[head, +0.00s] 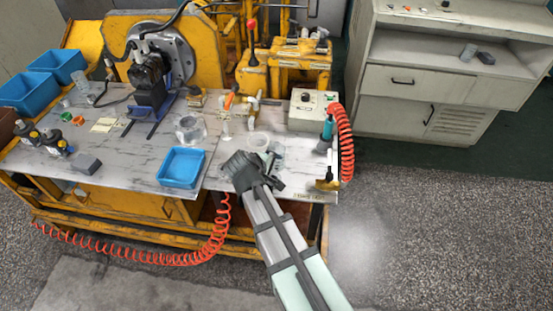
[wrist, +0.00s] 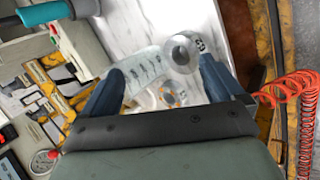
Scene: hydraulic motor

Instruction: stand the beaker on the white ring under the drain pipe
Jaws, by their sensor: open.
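A clear beaker (head: 278,148) stands near the front right of the workbench, just beyond my gripper (head: 268,164). In the wrist view, a clear graduated beaker (wrist: 146,66) shows between the spread fingers of my gripper (wrist: 160,82). The fingers are open, and I cannot tell whether they touch it. A pale round shape (head: 258,141), which looks like the white ring, lies left of the beaker, below the brass-and-white drain pipe (head: 254,104). My gripper partly hides the area in front of the ring.
A blue tray (head: 181,186) lies left of my gripper. A clear jar (head: 182,140) stands behind the tray. A grey control box (head: 312,125) and a coiled red hose (head: 346,140) stand at the right. The hydraulic motor (head: 150,75) is at the back left.

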